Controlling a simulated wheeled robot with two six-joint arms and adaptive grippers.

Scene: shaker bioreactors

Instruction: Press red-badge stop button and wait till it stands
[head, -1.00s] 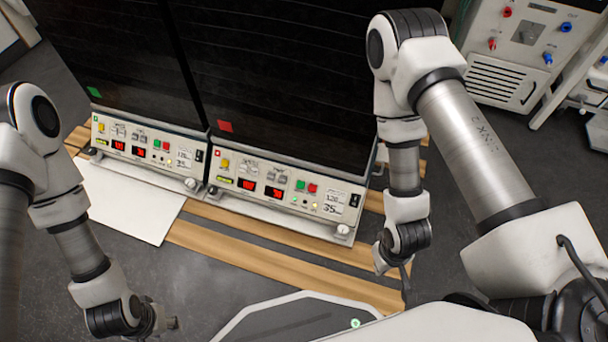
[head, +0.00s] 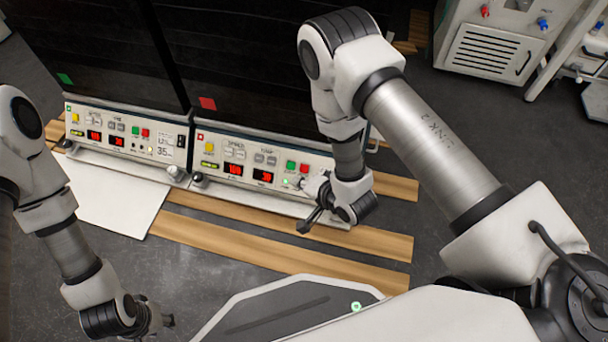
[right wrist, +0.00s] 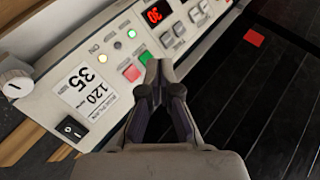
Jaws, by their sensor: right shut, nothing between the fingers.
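The shaker with the red badge (head: 207,103) stands right of the one with the green badge (head: 65,79). Its front panel carries a green button (head: 291,166) and a red button (head: 305,168). My right gripper (head: 306,184) is shut and empty, over the right part of this panel. In the right wrist view its fingertips (right wrist: 158,66) appear just beside the green button (right wrist: 146,57) and the red button (right wrist: 131,73); I cannot tell whether they touch the panel. The red displays (head: 233,169) are lit. My left gripper (head: 167,320) hangs low at left, away from the panels.
A black rocker switch (right wrist: 72,129) and a 120/35 label (right wrist: 85,90) sit near my right gripper. A white plate (head: 110,205) lies before the left shaker. Wooden strips (head: 270,250) cross the floor. A white cabinet (head: 490,55) stands at the back right.

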